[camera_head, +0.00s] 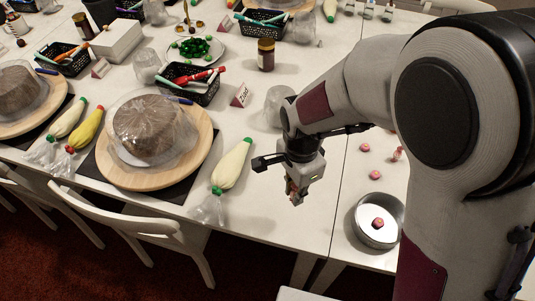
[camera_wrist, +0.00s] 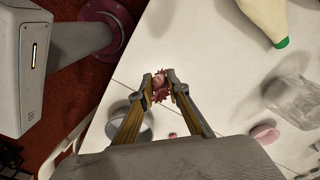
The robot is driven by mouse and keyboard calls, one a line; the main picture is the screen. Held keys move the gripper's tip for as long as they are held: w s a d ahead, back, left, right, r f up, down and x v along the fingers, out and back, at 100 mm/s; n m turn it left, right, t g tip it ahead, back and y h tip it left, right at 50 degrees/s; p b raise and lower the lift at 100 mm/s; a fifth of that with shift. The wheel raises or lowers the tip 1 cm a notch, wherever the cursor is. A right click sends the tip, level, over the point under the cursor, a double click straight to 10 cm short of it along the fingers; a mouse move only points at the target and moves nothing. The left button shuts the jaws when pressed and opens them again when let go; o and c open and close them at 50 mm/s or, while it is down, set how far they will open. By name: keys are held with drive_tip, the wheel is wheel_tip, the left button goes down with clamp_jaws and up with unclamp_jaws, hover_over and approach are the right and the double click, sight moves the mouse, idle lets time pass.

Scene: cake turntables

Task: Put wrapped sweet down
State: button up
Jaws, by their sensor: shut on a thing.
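My gripper (camera_head: 296,197) hangs over the white table, left of the round metal tin (camera_head: 359,231). In the wrist view my gripper (camera_wrist: 161,80) is shut on a crinkled pink-red wrapped sweet (camera_wrist: 159,90). In the head view only a bit of pink shows between the fingers. The held sweet appears clear of the tabletop. One pink sweet (camera_head: 378,223) lies inside the tin. Other pink sweets (camera_head: 375,175) lie loose on the table behind the tin. The tin also shows in the wrist view (camera_wrist: 117,112), partly hidden by a finger.
A green-tipped piping bag (camera_head: 232,167) lies left of my gripper. Beyond it a covered cake stands on a wooden turntable (camera_head: 200,160). A clear cup (camera_head: 275,107) stands behind my gripper. White chairs (camera_head: 130,222) line the front edge. Bare table surrounds the tin's left side.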

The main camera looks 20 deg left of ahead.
drive_tip(key=shift+f, duration=3.1)
drive_tip(key=shift+f, duration=1.85)
drive_tip(key=shift+f, duration=0.15)
drive_tip(key=o, duration=0.8)
drive_tip(key=shift+c, duration=0.2)
drive_tip(key=shift+r, duration=6.15)
